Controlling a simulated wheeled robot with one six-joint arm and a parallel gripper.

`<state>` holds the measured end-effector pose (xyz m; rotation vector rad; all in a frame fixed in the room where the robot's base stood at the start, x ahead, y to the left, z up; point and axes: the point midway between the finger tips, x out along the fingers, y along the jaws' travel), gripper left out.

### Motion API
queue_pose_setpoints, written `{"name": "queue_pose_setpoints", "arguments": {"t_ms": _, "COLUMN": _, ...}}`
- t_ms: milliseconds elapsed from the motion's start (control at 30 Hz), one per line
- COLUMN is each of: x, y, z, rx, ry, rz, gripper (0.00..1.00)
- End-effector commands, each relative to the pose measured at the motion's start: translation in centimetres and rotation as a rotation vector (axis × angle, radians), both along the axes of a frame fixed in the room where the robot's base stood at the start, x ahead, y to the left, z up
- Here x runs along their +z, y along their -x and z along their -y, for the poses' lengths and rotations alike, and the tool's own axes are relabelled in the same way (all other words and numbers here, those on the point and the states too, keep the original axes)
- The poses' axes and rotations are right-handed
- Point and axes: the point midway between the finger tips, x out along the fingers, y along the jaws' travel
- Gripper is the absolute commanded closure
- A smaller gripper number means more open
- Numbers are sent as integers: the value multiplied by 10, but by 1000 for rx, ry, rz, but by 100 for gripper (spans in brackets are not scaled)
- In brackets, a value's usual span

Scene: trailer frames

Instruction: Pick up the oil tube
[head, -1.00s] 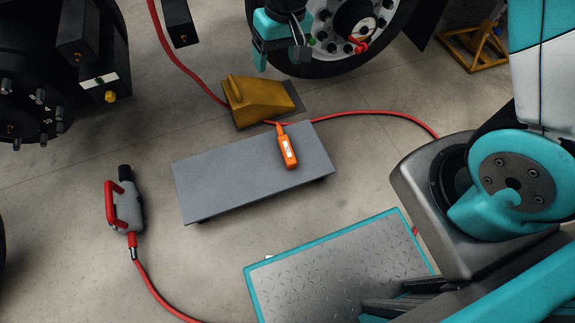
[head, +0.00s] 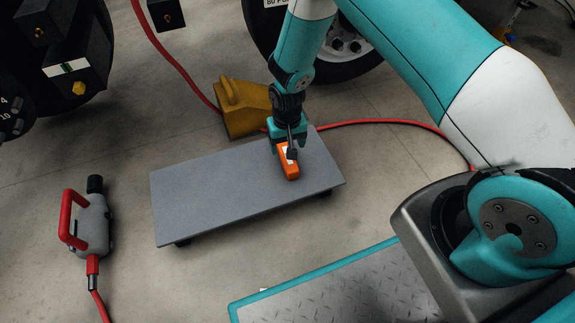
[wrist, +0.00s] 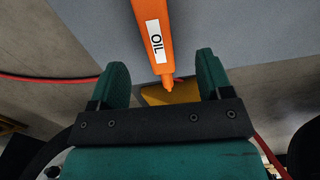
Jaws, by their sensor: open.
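The orange oil tube (head: 290,170) lies on the grey low platform (head: 215,195), near its right end. In the wrist view the tube (wrist: 172,60) shows its white OIL label, with its nozzle pointing down the picture between the fingers. My gripper (head: 289,150) is over the nozzle end of the tube in the head view and hides that end. In the wrist view my gripper (wrist: 160,75) is open, with a green pad on each side of the tube and a gap on both sides.
A yellow wheel chock (head: 240,108) stands just behind the platform. A red hose (head: 385,123) runs behind it. A grey tool with a red handle (head: 88,225) stands on the floor at left. Large wheels are at the back.

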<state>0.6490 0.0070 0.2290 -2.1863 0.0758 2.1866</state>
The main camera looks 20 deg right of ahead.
Motion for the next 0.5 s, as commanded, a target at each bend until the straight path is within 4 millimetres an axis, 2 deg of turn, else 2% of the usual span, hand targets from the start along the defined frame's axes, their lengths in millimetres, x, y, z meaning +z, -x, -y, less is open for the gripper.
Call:
{"name": "queue_pose_setpoints", "arguments": {"t_ms": 33, "x": -17, "y": 0, "z": 0, "rx": 0, "ry": 0, "rz": -1, "gripper": 28}}
{"name": "queue_pose_setpoints", "arguments": {"t_ms": 100, "x": -27, "y": 0, "z": 0, "rx": 0, "ry": 0, "rz": -1, "gripper": 28}}
{"name": "queue_pose_setpoints", "arguments": {"t_ms": 367, "x": -40, "y": 0, "z": 1, "rx": 0, "ry": -1, "rz": 1, "gripper": 28}}
{"name": "queue_pose_setpoints", "arguments": {"t_ms": 500, "x": -54, "y": 1, "z": 3, "rx": 0, "ry": 0, "rz": 0, "gripper": 28}}
